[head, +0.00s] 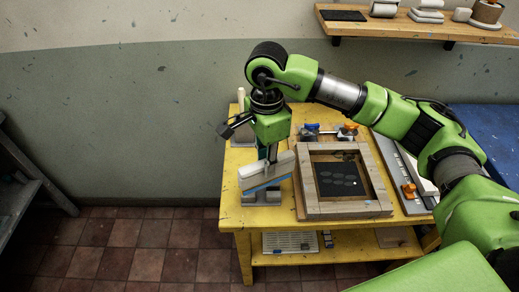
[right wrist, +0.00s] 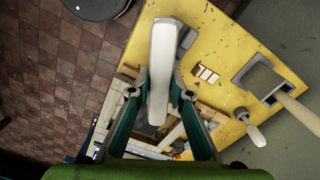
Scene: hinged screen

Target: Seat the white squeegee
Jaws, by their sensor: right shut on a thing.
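The white squeegee (head: 281,163) has a pale bar-shaped body with a blue strip along its lower edge. My right gripper (head: 271,153) points down and is shut on it at the left front of the yellow table (head: 236,217). The squeegee looks slightly tilted, its right end higher. Directly below it is a grey stand (head: 262,197); I cannot tell whether the two touch. In the right wrist view, the squeegee (right wrist: 162,60) lies lengthwise between the two fingers of the right gripper (right wrist: 160,98). My left gripper is not in view.
A wooden frame (head: 382,183) with a dark panel lies hinged-side back, right of the stand. Orange-knobbed clamps (head: 347,131) are behind it. A wooden-handled tool (head: 241,99) stands at the table's back left. A shelf (head: 390,29) hangs above. The floor left of the table is clear.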

